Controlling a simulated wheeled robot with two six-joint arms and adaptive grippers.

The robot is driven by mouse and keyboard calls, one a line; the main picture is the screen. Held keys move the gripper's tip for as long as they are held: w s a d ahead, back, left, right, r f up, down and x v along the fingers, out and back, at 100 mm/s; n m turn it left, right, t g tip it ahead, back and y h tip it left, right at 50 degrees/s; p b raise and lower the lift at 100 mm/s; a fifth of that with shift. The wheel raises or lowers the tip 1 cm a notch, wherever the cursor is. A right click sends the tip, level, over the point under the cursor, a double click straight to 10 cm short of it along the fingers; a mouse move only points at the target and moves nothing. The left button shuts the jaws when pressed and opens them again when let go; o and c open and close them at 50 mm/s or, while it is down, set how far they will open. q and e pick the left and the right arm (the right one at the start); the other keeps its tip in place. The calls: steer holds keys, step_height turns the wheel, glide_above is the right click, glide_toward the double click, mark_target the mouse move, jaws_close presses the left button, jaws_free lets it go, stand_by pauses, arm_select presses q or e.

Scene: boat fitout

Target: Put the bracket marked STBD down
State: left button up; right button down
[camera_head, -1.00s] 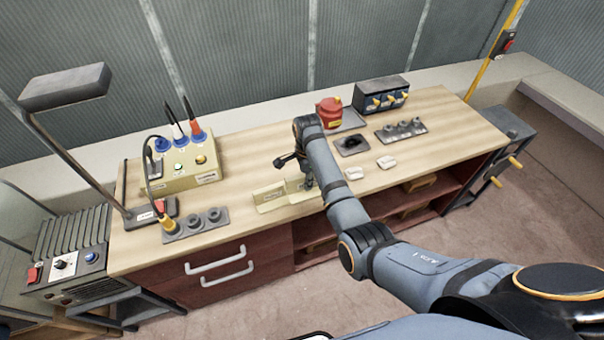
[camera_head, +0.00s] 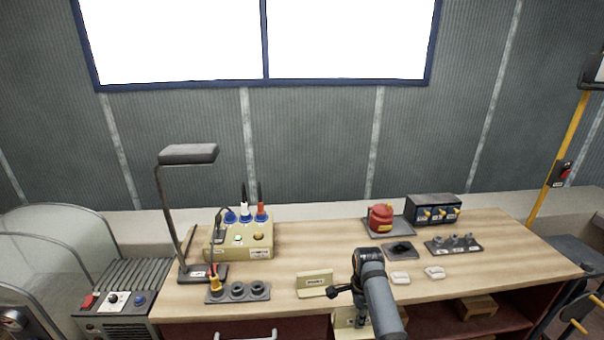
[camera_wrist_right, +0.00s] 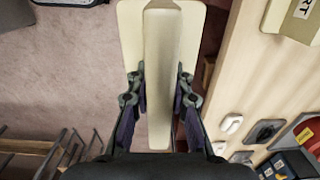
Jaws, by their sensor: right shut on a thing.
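My right gripper (camera_head: 360,308) is shut on a cream bracket (camera_head: 343,319), low at the bench's front edge in the head view. In the right wrist view the gripper's fingers (camera_wrist_right: 160,92) pinch the upright rib of this bracket (camera_wrist_right: 158,50), with its flat plate beyond. Floor shows around it there, and the bench edge is to its right. Its marking cannot be read. A second cream bracket (camera_head: 315,283) stands on the bench just left of the gripper. Its label, ending in "RT", shows in the wrist view (camera_wrist_right: 300,14). My left gripper is not in view.
The wooden bench (camera_head: 300,255) carries a lamp (camera_head: 188,155), a socket box (camera_head: 240,243), a grey holder with round sockets (camera_head: 238,292), a red object on a tray (camera_head: 380,218), a switch box (camera_head: 433,209) and two white pieces (camera_head: 400,278). An open shelf (camera_head: 470,315) lies below.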

steer(key=f+b, duration=0.2)
steer(key=f, duration=0.1)
steer(key=w+f+b, duration=0.1)
steer(key=f+b, duration=0.1)
steer(key=f, duration=0.1)
steer(key=shift+w, duration=0.1)
arm_select(q)
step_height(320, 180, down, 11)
steer(key=b, duration=0.5)
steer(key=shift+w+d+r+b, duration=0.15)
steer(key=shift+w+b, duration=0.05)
steer(key=shift+b, duration=0.15)
arm_select(e)
steer(key=shift+s+f, duration=0.2)
steer(key=shift+f, duration=1)
steer(key=shift+s+f, duration=0.15)
steer(key=shift+f, duration=1.05)
